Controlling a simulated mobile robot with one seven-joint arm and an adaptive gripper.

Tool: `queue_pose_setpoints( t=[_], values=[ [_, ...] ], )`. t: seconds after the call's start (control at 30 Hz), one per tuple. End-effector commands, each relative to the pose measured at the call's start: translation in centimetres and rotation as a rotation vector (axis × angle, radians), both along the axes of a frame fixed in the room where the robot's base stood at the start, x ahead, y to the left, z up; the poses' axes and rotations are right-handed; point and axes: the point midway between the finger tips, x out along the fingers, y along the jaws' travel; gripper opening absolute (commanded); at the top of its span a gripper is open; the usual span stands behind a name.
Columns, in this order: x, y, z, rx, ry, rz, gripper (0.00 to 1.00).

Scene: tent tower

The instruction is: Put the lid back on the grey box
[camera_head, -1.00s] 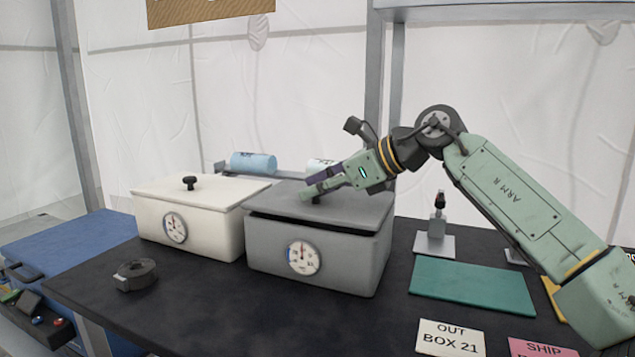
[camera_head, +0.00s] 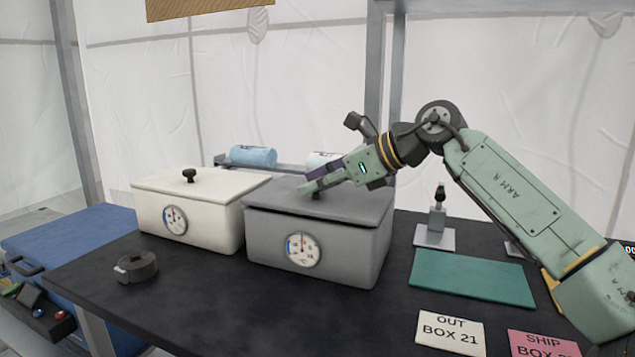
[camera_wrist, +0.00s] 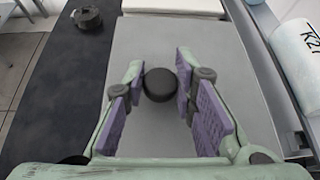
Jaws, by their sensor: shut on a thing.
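The grey box (camera_head: 318,252) stands on the dark table with a round dial on its front. Its grey lid (camera_head: 356,203) lies over the top, with a thin dark line under its front edge; I cannot tell if it is fully seated. My gripper (camera_head: 312,188) reaches in from the right and is shut on the lid's dark knob (camera_wrist: 160,86). In the wrist view, the purple-padded fingers stand on either side of the knob, above the flat lid (camera_wrist: 150,135). The fingers partly hide the knob in the head view.
A white box (camera_head: 195,211) with its own knobbed lid stands close on the left. A tape roll (camera_head: 136,267) lies at the front left. A green mat (camera_head: 472,278), a small stand (camera_head: 436,232) and cards are on the right. The front middle is clear.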

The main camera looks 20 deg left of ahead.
Motion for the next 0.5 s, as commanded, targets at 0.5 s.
queue_pose_setpoints(
  t=[0.5],
  values=[
    [-0.02,0.01,-0.60,0.001,0.000,0.000,0.00]
  ],
)
